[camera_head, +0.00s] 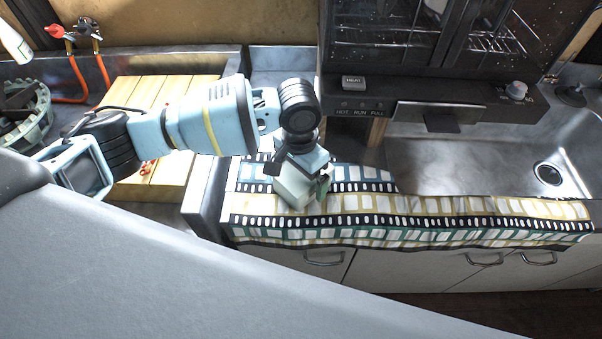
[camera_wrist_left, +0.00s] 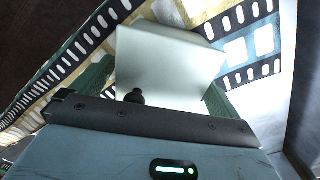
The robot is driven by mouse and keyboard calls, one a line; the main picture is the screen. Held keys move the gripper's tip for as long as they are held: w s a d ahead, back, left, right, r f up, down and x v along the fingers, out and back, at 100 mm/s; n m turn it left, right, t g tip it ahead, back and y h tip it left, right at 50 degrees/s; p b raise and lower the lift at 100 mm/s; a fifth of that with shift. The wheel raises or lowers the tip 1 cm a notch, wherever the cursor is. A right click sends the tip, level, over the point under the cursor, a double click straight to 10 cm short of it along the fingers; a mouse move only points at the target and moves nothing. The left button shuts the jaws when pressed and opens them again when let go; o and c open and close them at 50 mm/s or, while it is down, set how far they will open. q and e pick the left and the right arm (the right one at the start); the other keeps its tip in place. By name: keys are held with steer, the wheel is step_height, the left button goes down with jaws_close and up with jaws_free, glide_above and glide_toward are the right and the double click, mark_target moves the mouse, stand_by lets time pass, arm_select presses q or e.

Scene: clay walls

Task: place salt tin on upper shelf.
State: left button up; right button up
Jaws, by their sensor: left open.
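The salt tin (camera_head: 293,190) is a pale, plain box standing on the film-strip patterned cloth on the counter. My left gripper (camera_head: 307,186) is right over it, pointing down. In the left wrist view the tin (camera_wrist_left: 165,65) sits between the two green fingers of my left gripper (camera_wrist_left: 158,90), one on each side; the fingers are open. The gripper hides part of the tin in the head view. No label can be made out. My right gripper is in neither view. I cannot tell which surface is the upper shelf.
A dark cabinet (camera_head: 440,40) with glass doors and racks stands behind the counter, its front panel overhanging. A metal sink (camera_head: 480,165) is at right. A slatted wooden board (camera_head: 165,110) and an orange hose (camera_head: 75,98) are at left. The cloth (camera_head: 440,220) is clear right of the tin.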

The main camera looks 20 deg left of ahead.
arm_select(q)
step_height(320, 180, up, 10)
steer(key=shift+w+a+r+p, duration=0.15)
steer(key=shift+r+p, duration=0.05)
steer(key=shift+p, duration=0.45)
steer(key=shift+r, duration=0.75)
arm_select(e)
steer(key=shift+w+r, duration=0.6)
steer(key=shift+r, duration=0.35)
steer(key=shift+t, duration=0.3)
